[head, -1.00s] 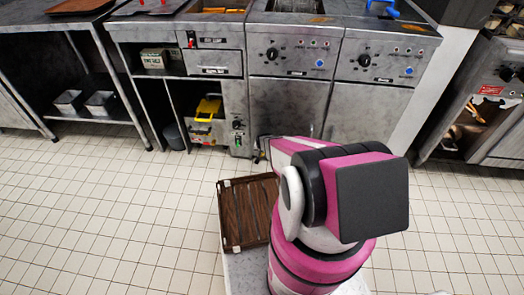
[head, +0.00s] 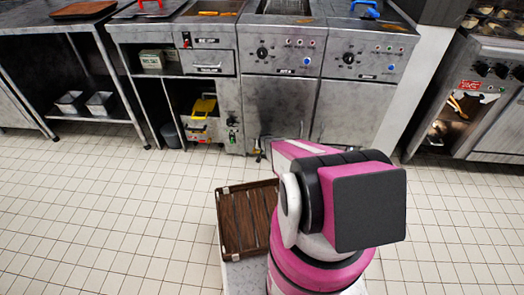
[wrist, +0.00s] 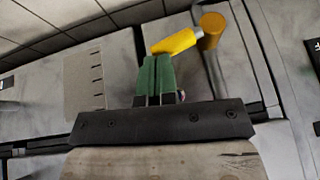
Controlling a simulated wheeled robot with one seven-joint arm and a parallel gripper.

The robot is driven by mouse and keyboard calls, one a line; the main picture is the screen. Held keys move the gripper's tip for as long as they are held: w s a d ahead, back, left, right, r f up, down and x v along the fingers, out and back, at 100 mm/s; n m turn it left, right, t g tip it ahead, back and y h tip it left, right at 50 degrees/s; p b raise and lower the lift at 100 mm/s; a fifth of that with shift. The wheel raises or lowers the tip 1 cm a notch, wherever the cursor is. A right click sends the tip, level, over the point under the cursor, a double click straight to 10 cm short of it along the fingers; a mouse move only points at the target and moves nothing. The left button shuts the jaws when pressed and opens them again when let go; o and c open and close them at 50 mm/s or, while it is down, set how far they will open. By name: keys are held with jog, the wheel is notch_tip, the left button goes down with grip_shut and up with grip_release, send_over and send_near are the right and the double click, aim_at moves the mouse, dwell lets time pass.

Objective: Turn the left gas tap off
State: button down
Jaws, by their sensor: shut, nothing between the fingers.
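In the wrist view a yellow tap lever (wrist: 173,42) juts out to the left from a brass-coloured round pivot (wrist: 212,28), beside a grey upright strip or pipe. My gripper (wrist: 156,64) has green fingers pressed together with nothing between them. Its tips lie just below the lever's free end; I cannot tell whether they touch it. In the head view my arm hides most of the gripper and the tap. Only a small dark and yellowish bit shows past the arm by the cabinet foot, too small to tell apart.
Steel fryer units with knobs (head: 262,54) (head: 348,59) stand ahead. An open shelf with a yellow item (head: 204,106) is to their left. A brown slatted crate (head: 222,218) sits on my base. A stove (head: 490,95) stands at right. The tiled floor (head: 100,220) is clear.

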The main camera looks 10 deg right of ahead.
jog(key=shift+s+d+f, duration=0.1)
jog(key=shift+d+f, duration=0.2)
jog(key=shift+f, duration=0.2)
jog(key=shift+s+d+f, duration=0.1)
jog(key=shift+d+f, duration=0.15)
jog(key=shift+f, duration=0.4)
jog(key=s+d+r, duration=0.6)
jog(key=s+r, duration=0.1)
jog(key=r, duration=0.1)
jog(key=shift+s, duration=0.35)
dwell(0.4)
jog(key=s+a+r+n+g, duration=0.1)
jog(key=s+a+r+g, duration=0.1)
jog(key=s+a+r, duration=0.2)
jog(key=s+a+r+n+g, duration=0.1)
jog(key=s+a+r, duration=0.3)
jog(key=s+r, duration=0.6)
jog(key=s+a+r+n+g, duration=0.2)
jog(key=s+a+r, duration=0.3)
jog(key=r, duration=1.7)
jog(key=s, duration=0.2)
jog(key=shift+s+g+y, duration=0.3)
jog(key=shift+s+y, duration=0.1)
